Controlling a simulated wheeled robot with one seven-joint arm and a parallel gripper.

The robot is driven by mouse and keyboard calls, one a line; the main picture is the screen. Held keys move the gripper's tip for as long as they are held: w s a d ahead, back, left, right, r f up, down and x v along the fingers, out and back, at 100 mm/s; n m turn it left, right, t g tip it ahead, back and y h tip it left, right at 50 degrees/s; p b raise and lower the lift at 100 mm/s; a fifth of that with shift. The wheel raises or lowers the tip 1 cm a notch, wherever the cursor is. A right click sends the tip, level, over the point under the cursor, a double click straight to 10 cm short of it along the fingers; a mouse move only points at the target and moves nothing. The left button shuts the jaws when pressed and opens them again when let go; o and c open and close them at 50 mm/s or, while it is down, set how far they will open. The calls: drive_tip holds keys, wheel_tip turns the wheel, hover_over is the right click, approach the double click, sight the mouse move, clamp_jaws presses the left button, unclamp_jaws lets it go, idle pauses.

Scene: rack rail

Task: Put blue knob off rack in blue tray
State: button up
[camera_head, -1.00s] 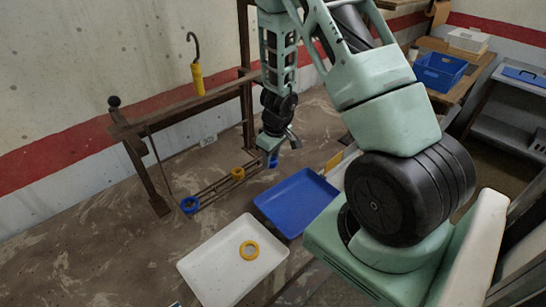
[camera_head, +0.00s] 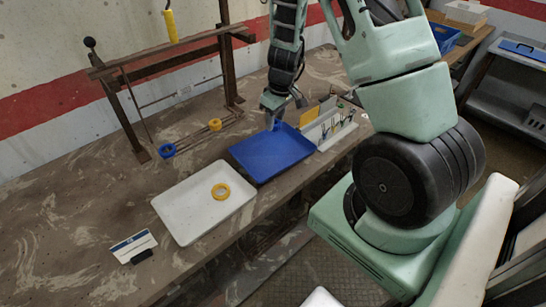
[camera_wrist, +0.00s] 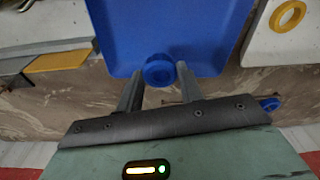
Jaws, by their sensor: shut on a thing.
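My gripper (camera_head: 276,118) is shut on a blue knob, which shows between the fingertips in the wrist view (camera_wrist: 159,70). The knob is held at the edge of the blue tray (camera_head: 265,168), near its far end in the head view. The tray (camera_wrist: 165,25) looks empty. The height of the knob above the tray is hard to tell. Another blue knob (camera_head: 167,151) is on the left end of the low rack rail (camera_head: 190,140), and a yellow one (camera_head: 215,124) is near its right end.
A white tray (camera_head: 180,208) holding a yellow ring (camera_head: 221,191) lies left of the blue tray. A light holder with a yellow card (camera_head: 309,115) stands to the right. A small sign (camera_head: 132,246) is at the front left. The rack's wooden frame (camera_head: 228,60) rises behind.

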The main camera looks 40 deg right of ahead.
sight(284, 148)
drive_tip(key=shift+m, duration=0.4)
drive_tip(key=d+f+b, duration=0.1)
drive_tip(key=f, duration=0.2)
drive_tip(key=s+d+f+b, duration=0.1)
drive_tip(key=f, duration=0.2)
drive_tip(key=d+f+b, duration=0.1)
drive_tip(key=f+b, duration=0.1)
drive_tip(key=f, duration=0.1)
drive_tip(key=shift+s+f, duration=0.1)
drive_tip(key=shift+s, duration=0.2)
drive_tip(key=shift+f+b, duration=0.15)
drive_tip(key=shift+b, duration=0.15)
drive_tip(key=o, duration=1.1)
